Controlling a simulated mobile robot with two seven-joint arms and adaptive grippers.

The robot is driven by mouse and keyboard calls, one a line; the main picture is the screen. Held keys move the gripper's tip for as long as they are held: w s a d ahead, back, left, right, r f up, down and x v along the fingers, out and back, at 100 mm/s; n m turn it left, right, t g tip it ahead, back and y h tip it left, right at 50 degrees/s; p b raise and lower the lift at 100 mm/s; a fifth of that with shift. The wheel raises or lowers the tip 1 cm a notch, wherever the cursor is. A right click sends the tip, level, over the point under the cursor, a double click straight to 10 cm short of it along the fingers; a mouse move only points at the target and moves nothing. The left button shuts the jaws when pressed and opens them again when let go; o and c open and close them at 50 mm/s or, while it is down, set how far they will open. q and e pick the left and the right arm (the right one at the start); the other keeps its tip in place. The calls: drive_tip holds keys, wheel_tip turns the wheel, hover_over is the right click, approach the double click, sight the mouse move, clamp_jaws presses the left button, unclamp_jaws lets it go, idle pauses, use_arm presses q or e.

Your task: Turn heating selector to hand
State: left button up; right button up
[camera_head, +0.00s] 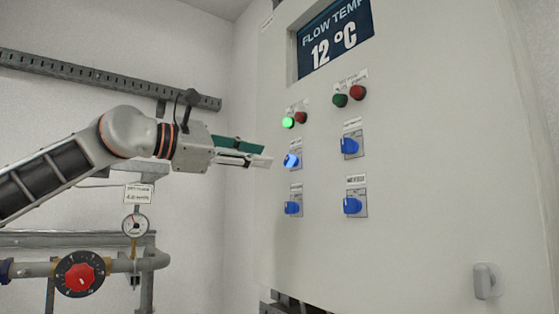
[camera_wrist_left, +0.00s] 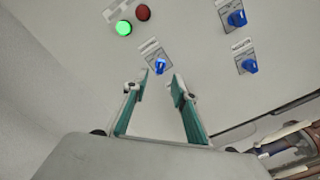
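Several blue selector knobs sit on the light grey cabinet. The upper left selector (camera_head: 292,160) is brightly lit in the head view, directly beyond my left fingertips. It also shows in the left wrist view (camera_wrist_left: 160,66), ahead of and between the fingers. Its label is too small to read, so I cannot tell which one is the heating selector. My left gripper (camera_head: 268,155) is open and empty, with a gap between its green-padded fingers (camera_wrist_left: 161,80). It is close to the knob and appears apart from it. My right gripper is out of view.
The cabinet (camera_head: 420,150) has a display (camera_head: 335,37) reading 12 °C. A lit green lamp (camera_head: 288,122) and a red one (camera_head: 301,117) are above the knob. Other selectors (camera_head: 292,208), (camera_head: 349,146) are close by. Pipes with a red-centred valve (camera_head: 80,274) stand lower left.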

sight(287, 159)
use_arm(q)
drive_tip(key=p+x, duration=0.1)
drive_tip(key=x, duration=0.5)
drive_tip(key=shift+d+r+p, duration=0.1)
drive_tip(key=shift+d+p, duration=0.05)
drive_tip(key=shift+p, duration=0.2)
drive_tip(key=shift+w+d, duration=0.45)
drive_tip(key=shift+d, duration=0.05)
clamp_jaws()
